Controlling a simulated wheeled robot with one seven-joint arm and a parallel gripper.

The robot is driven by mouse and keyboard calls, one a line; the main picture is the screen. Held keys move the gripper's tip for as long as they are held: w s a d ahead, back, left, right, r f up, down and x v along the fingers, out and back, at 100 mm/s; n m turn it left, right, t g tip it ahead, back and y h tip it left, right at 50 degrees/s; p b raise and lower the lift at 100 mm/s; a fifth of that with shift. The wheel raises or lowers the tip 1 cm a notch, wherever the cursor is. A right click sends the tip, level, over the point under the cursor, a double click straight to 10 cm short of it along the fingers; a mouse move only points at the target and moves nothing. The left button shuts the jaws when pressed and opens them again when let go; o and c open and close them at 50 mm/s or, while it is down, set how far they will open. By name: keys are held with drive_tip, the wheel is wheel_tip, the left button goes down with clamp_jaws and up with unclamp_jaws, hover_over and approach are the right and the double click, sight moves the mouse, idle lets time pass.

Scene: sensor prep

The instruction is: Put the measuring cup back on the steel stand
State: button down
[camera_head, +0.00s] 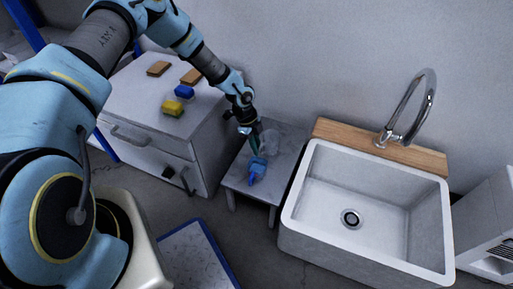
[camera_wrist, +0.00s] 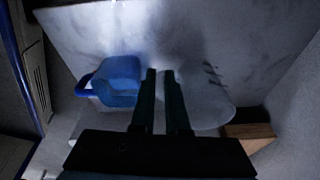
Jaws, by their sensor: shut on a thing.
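My gripper (camera_head: 251,134) reaches down over the low grey stand (camera_head: 238,182), between the cabinet and the sink. Its two dark fingers (camera_wrist: 160,100) are close together, shut on the clear measuring cup (camera_wrist: 212,112). The cup is see-through with dark scale marks, and it also shows faintly beside the fingers in the head view (camera_head: 269,139). I cannot tell whether its base touches the stand top. A blue container with a blue handle (camera_head: 258,168) is close to the cup; in the wrist view it is left of the fingers (camera_wrist: 121,80).
A white sink (camera_head: 340,180) with a curved tap (camera_head: 408,120) stands right of the stand. A grey cabinet (camera_head: 135,100) at left bears yellow and blue sponges (camera_head: 172,108) and brown blocks (camera_head: 158,69). A wall is close behind.

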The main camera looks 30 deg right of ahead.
drive_tip(key=c, duration=1.2)
unclamp_jaws()
drive_tip(key=p+v, duration=0.2)
drive_tip(key=v, duration=1)
drive_tip(key=shift+r, duration=0.15)
